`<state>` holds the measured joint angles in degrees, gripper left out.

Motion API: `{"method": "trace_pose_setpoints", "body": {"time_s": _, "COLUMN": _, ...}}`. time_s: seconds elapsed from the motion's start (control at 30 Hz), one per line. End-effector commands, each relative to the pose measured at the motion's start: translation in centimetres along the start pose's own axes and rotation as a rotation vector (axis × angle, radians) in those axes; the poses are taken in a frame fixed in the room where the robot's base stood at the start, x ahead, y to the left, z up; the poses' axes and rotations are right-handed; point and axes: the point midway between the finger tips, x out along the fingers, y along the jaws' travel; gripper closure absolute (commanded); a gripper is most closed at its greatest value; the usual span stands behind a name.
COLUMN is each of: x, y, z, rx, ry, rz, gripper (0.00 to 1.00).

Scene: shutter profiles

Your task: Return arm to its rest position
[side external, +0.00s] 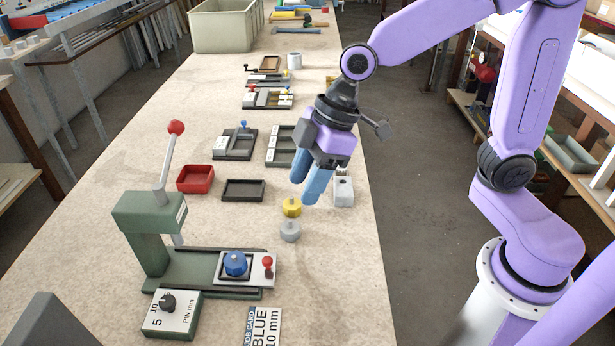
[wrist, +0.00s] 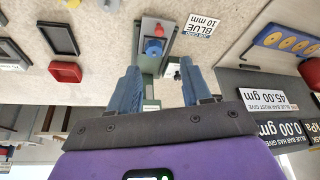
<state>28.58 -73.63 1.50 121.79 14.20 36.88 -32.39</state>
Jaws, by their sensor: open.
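My gripper (side external: 315,182) is held above the bench on the right side, its blue fingers pointing down. In the wrist view my gripper (wrist: 160,88) shows two blue fingers spread apart with nothing between them. It is open and empty. My purple arm reaches in from the right, bent at the elbow. Below the fingers are a yellow knobbed piece (side external: 291,207) and a grey knobbed piece (side external: 290,230); the gripper looks apart from both. A green lever press (side external: 150,220) with a red-knobbed lever stands at front left. A blue knobbed piece (side external: 235,263) sits on its plate.
A red tray (side external: 195,179) and a black tray (side external: 244,190) lie behind the press. Several small fixtures (side external: 235,142) stand further back, with a large bin (side external: 226,25) at the far end. A job card (side external: 262,327) reads BLUE 10 mm. The front right bench is clear.

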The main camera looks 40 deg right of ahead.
Motion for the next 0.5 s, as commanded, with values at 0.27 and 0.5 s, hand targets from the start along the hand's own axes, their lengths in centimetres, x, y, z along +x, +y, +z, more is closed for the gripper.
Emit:
{"method": "trace_pose_setpoints", "body": {"time_s": 0.27, "x": -1.0, "y": -3.1, "z": 3.9, "rx": 0.014, "ry": -0.072, "rz": -0.025, "gripper": 0.52}}
{"method": "trace_pose_setpoints", "body": {"time_s": 0.5, "x": -3.2, "y": -8.1, "z": 12.6, "rx": 0.048, "ry": -0.233, "rz": -0.028, "gripper": 0.52}}
